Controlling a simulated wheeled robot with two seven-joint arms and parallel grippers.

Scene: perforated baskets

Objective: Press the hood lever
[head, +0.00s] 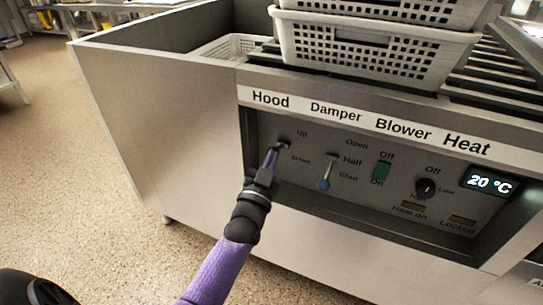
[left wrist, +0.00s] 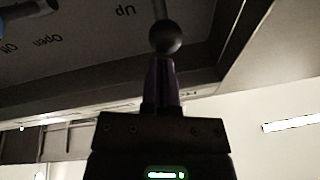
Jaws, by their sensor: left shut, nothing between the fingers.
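The hood lever (head: 284,141) is on the recessed control panel under the "Hood" label, close to the "Up" marking; a "Down" marking sits lower. In the left wrist view its dark round knob (left wrist: 166,37) is at the end of a thin shaft, just beyond my fingertips. My left gripper (head: 272,154) is shut and empty, its purple fingers pointing at the lever and partly covering it. The closed fingers also show in the left wrist view (left wrist: 161,68), right at the knob; I cannot tell whether they touch it. My right gripper is not in view.
White perforated baskets (head: 370,50) stand above the panel. The panel's metal frame surrounds the recess.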

